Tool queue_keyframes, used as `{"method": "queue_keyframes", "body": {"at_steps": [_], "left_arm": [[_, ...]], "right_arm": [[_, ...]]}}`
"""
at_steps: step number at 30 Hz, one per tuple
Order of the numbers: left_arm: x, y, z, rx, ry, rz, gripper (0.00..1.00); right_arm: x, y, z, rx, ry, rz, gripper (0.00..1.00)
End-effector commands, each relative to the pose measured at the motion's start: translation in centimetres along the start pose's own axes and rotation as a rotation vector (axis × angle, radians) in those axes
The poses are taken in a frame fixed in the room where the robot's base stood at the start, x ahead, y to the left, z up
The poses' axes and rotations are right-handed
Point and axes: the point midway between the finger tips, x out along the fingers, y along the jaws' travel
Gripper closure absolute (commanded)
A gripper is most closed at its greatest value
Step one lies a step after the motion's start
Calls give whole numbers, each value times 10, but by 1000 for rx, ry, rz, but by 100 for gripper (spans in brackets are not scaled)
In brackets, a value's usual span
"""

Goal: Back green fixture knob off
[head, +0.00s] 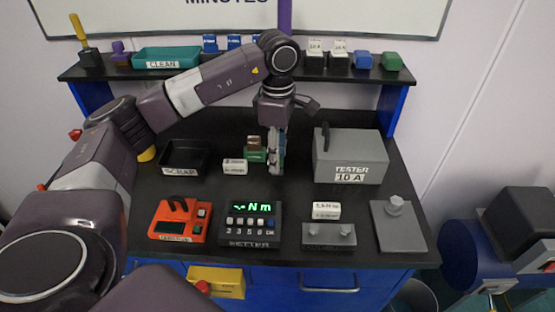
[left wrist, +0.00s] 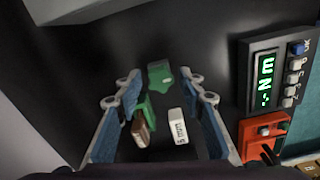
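The green fixture (head: 256,156) stands on the black bench near the middle, with a brown part (head: 253,141) on top. In the left wrist view the green fixture (left wrist: 160,76) shows between my fingers, with the brown part (left wrist: 140,131) at its near left. Which piece is the knob I cannot tell for sure. My left gripper (head: 276,162) points down just right of the fixture in the head view and hides part of it. In the left wrist view the left gripper (left wrist: 158,88) has its fingers wide apart, with no visible contact. My right gripper is not in view.
A white label block (head: 234,166) stands left of the fixture, and a black scrap tray (head: 170,172) lies farther left. The grey tester (head: 352,157) is to the right. In front are an orange device (head: 180,219), a black setter (head: 250,224) and a grey block (head: 328,236).

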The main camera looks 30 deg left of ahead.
Motion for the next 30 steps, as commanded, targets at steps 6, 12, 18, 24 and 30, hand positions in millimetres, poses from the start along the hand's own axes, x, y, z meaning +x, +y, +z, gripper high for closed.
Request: {"method": "queue_keyframes", "body": {"at_steps": [6,12,18,24,30], "left_arm": [[0,0,0,97,0,0,64],[1,0,0,322,1,0,64],[0,0,0,439,0,0,64],[1,0,0,596,0,0,64],[0,0,0,796,0,-1,64]], "right_arm": [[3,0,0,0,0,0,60],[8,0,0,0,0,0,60],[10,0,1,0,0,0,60],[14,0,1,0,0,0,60],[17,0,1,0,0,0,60]]}}
